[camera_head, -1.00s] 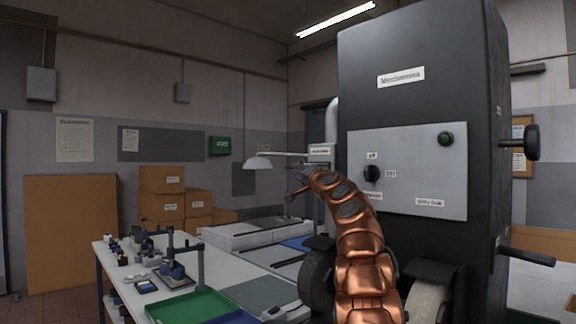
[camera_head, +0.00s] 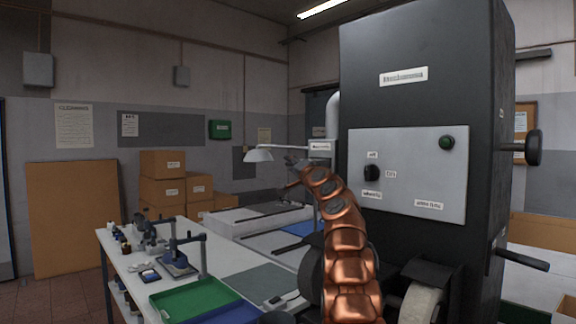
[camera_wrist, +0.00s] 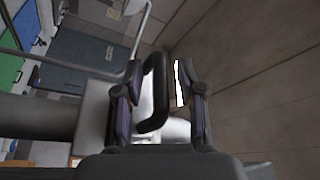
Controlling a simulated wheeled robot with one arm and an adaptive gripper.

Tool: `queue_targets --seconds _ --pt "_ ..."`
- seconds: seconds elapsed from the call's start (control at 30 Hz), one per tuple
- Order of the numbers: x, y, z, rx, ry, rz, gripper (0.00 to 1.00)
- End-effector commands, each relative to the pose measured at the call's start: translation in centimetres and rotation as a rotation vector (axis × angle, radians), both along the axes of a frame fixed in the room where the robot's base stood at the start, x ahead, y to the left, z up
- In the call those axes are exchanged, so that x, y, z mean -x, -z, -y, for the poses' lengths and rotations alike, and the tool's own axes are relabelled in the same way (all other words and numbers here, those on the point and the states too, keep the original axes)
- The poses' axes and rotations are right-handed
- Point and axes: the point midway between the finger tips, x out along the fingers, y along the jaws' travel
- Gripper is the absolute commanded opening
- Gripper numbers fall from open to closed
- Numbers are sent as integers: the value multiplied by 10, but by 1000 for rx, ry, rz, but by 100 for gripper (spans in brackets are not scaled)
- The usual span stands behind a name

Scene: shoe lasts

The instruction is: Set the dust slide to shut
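A black looped handle (camera_wrist: 160,88), which appears to be the dust slide's, lies between the two fingers of my gripper (camera_wrist: 162,100) in the wrist view. The fingers are apart. A bright gap shows between the handle and the right finger; I cannot tell if the left finger touches the handle. In the head view my gripper (camera_head: 294,168) is small and dark at the end of the copper arm, just left of a white labelled box (camera_head: 321,148) under a grey pipe (camera_head: 333,116). I cannot read from these frames how far the slide is open.
The dark machine cabinet (camera_head: 425,95) with its grey control panel (camera_head: 408,174) stands right of my arm. A lamp (camera_head: 258,155) reaches out close to the gripper. A white bench (camera_head: 135,262) with a green tray (camera_head: 190,303) and tools is at left. Cardboard boxes (camera_head: 162,164) stand behind.

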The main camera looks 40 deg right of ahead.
Motion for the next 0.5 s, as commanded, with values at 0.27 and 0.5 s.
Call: queue_targets --seconds 0.27,0.5 --pt "0 0 0 0 -1 -1 9" --pt "-1 0 -1 0 -1 -1 0"
